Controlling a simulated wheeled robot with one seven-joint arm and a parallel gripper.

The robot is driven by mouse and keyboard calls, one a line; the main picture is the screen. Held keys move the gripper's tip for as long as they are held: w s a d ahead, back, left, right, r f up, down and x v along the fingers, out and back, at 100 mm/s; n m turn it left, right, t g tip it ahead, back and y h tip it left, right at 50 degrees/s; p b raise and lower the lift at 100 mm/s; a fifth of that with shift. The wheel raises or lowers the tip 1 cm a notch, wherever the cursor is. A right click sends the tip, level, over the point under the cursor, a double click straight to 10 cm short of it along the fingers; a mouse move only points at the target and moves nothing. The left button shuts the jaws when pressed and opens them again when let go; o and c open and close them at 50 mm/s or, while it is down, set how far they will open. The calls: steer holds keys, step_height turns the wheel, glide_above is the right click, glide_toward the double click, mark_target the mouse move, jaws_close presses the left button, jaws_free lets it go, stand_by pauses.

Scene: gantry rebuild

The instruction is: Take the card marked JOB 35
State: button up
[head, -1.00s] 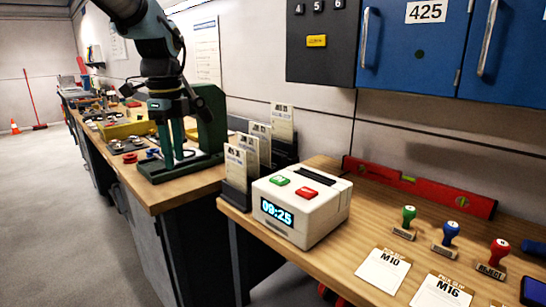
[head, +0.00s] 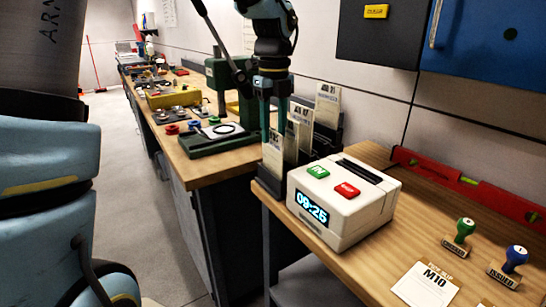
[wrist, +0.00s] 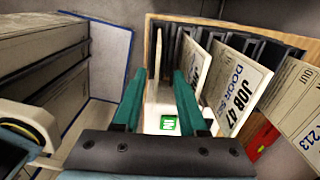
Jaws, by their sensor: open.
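My gripper (head: 275,135) points down with its teal fingers apart, at the card rack (head: 268,182) in the head view. In the wrist view my gripper (wrist: 158,85) is open, and I see no card gripped. Several upright cards stand in the dark rack. The front card (head: 273,155) shows in the head view. I cannot read JOB 35 on any card.
A white time clock (head: 345,200) showing 09:25 stands right in front of the rack. A green press (head: 222,138) stands behind left. An M10 slip (head: 425,285), stamps (head: 458,238) and a red level (head: 470,185) lie to the right. A cabinet (head: 490,50) hangs above.

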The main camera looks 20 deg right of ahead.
mark_target(272, 144)
steer(key=shift+a+f+p, duration=0.2)
steer(key=shift+f+p, duration=0.15)
steer(key=shift+f, duration=1.5)
jaws_close()
